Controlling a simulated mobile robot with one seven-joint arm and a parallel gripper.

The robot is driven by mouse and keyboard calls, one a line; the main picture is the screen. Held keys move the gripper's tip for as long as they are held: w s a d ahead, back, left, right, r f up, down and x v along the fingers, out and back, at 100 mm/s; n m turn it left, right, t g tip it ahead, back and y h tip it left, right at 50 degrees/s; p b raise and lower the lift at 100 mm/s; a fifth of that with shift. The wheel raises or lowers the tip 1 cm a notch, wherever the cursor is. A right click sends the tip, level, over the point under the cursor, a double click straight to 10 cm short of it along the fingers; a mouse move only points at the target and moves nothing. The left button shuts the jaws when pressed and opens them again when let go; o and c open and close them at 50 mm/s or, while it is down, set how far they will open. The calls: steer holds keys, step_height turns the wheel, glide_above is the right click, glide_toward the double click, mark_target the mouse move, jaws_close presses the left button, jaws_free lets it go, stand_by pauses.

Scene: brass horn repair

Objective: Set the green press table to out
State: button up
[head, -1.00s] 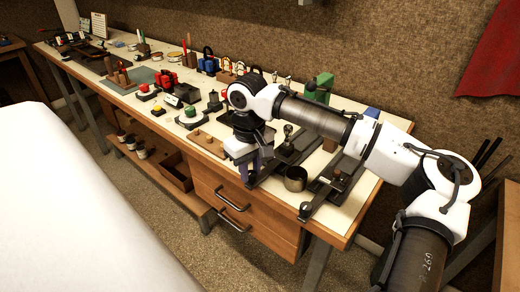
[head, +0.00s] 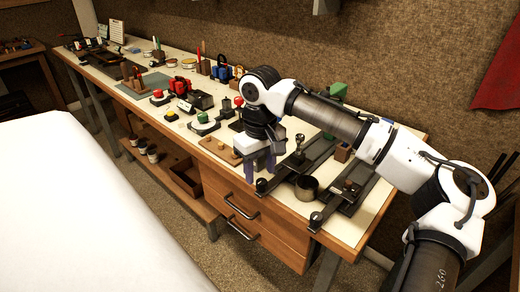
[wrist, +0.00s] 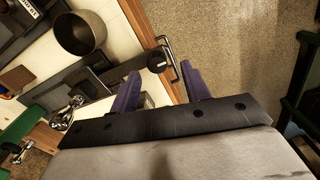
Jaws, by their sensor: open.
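A green upright block (head: 337,90) stands at the back of the bench, partly hidden by my arm. In front of it a long dark slide (head: 300,160) runs to the bench's front edge and ends in a round black knob (head: 262,186). I cannot tell for sure that block and slide are one press. My gripper (head: 261,177) points down at this knob, open and empty. In the wrist view its purple fingers (wrist: 160,72) stand apart, with the knob (wrist: 158,62) between or just beyond their tips. Contact cannot be told. A green part also shows there (wrist: 18,128).
A second dark slide (head: 345,190) with its own knob (head: 316,220) lies to the right, a metal cup (head: 306,187) between the two. A wooden block (head: 222,150) lies left of my gripper. Drawer handles (head: 240,207) stick out below the edge. The floor in front is clear.

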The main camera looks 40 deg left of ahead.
step_height(320, 180, up, 11)
steer(key=shift+f+b, duration=0.15)
steer(key=shift+b, duration=0.25)
steer(key=shift+s+f, duration=0.1)
steer(key=shift+s, duration=0.05)
